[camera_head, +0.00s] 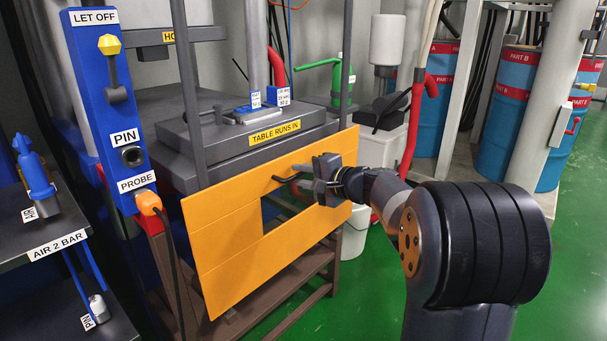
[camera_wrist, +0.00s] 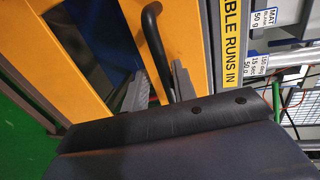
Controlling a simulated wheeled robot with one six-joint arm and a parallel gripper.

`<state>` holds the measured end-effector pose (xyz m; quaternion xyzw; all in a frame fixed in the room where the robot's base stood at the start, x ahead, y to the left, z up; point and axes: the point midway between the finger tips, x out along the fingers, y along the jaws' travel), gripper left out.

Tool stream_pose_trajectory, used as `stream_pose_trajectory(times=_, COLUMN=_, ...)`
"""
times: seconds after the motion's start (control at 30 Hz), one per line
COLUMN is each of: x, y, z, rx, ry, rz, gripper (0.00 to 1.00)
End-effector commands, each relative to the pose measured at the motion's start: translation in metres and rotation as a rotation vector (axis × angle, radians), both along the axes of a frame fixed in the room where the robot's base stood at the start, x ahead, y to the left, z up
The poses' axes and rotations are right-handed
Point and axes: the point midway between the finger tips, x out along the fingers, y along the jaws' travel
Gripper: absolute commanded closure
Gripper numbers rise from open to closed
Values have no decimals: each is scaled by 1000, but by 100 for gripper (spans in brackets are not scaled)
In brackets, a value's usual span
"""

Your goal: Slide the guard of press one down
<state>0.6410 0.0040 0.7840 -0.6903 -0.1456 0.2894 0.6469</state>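The guard of the press is an orange-yellow panel (camera_head: 225,235) with a rectangular window, standing tilted in the picture in front of the press frame. Its black bar handle (camera_head: 284,179) is on the panel's right part; it also shows in the wrist view (camera_wrist: 153,40). My gripper (camera_head: 318,183) is at the handle. In the wrist view my gripper's fingers (camera_wrist: 158,86) lie on either side of the handle, with a strip of orange between the left finger and the bar. It looks open around the handle, not clamped. The handle's near end is hidden behind my gripper body.
A blue post (camera_head: 105,110) with a yellow-knobbed lever and an orange probe plug (camera_head: 149,202) stands left of the guard. The press table (camera_head: 215,143) lies behind it. A white bucket (camera_head: 356,235) and blue drums (camera_head: 510,120) are at right. Green floor is free at lower right.

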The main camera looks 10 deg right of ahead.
Motion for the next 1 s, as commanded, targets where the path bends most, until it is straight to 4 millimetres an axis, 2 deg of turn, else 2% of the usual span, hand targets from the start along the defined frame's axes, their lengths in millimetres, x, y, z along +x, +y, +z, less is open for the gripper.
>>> stream_pose_trajectory(times=0.37, x=-5, y=-4, z=5, rx=2, ry=-5, rz=-2, gripper=74)
stream_pose_trajectory(times=0.8, x=-69, y=-51, z=22, rx=2, ry=-4, rz=-4, gripper=74)
stream_pose_trajectory(times=1.0, x=-83, y=-61, z=24, rx=0, ry=-3, rz=-3, gripper=74)
